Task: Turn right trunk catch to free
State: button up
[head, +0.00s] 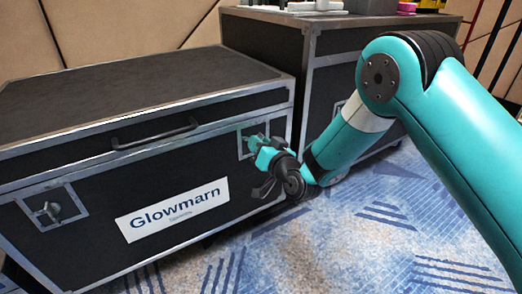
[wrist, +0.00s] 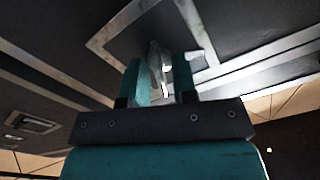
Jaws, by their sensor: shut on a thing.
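The black trunk with silver edges (head: 90,230) stands at the left in the head view, its lid down. The right catch (head: 243,147) is a metal latch in a square silver frame on the trunk's front; my arm partly covers it. My gripper (head: 258,142) is at this catch. In the wrist view the two teal fingers of my gripper (wrist: 163,75) are shut on the catch's metal wing (wrist: 158,57), inside the pale frame. The wing's exact angle is hard to tell. The left catch (head: 50,210) has a similar wing in its own frame.
A handle (head: 155,133) and a "Glowmarn" label (head: 173,209) are on the trunk's front. A second, taller black case (head: 335,60) stands behind to the right, with several small items on top. Blue patterned carpet (head: 330,240) in front is clear.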

jog(key=n+b, duration=0.3)
jog(key=n, duration=0.1)
jog(key=shift+f+n, duration=0.15)
jog(key=shift+n, duration=0.15)
dwell(0.5)
jog(key=o, duration=0.6)
